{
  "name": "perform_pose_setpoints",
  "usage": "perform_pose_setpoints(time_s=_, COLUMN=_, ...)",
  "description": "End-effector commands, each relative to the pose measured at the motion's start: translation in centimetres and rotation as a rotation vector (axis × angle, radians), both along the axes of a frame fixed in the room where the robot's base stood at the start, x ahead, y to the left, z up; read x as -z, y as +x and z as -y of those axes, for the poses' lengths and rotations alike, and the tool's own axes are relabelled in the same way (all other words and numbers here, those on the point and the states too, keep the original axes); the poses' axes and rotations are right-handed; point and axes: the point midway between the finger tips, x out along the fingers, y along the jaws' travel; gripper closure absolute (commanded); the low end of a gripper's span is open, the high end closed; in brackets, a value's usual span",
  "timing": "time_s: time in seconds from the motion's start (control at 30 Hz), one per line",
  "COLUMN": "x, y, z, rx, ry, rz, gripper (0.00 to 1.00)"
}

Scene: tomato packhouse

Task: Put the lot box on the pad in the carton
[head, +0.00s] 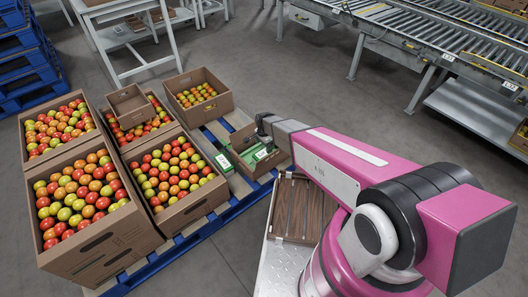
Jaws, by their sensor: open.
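A low brown carton (277,158) stands at the right end of the blue pallet. Inside it lies a green box with a white label (262,154), which looks like the lot box. Another green piece (224,162) shows at the carton's left side; I cannot tell whether it is inside the carton or beside it. My gripper (266,143) points down over this carton, open, close above the labelled green box. The fingers are small and dark, and I cannot tell whether they touch it or stand around it. No pad can be told apart for sure.
Several cartons full of tomatoes (92,253) crowd the pallet (236,204) to the left. A small open cardboard box (131,104) rests on them. A wooden slatted crate (296,210) lies on a metal surface (283,262) close by. A roller conveyor (430,45) stands at the back right.

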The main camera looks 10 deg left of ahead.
Motion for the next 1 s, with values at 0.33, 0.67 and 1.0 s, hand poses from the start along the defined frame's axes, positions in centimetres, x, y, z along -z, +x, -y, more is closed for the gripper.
perform_pose_setpoints(time_s=0.33, x=-3.4, y=0.0, z=0.0, rx=0.000, ry=0.000, rz=0.000, gripper=0.15)
perform_pose_setpoints(time_s=0.67, x=-6.7, y=-0.1, z=4.4, rx=-0.061, ry=0.001, rz=0.002, gripper=0.15)
perform_pose_setpoints(time_s=1.0, x=-17.3, y=-2.6, z=19.8, rx=-0.336, ry=0.000, rz=0.006, gripper=0.15)
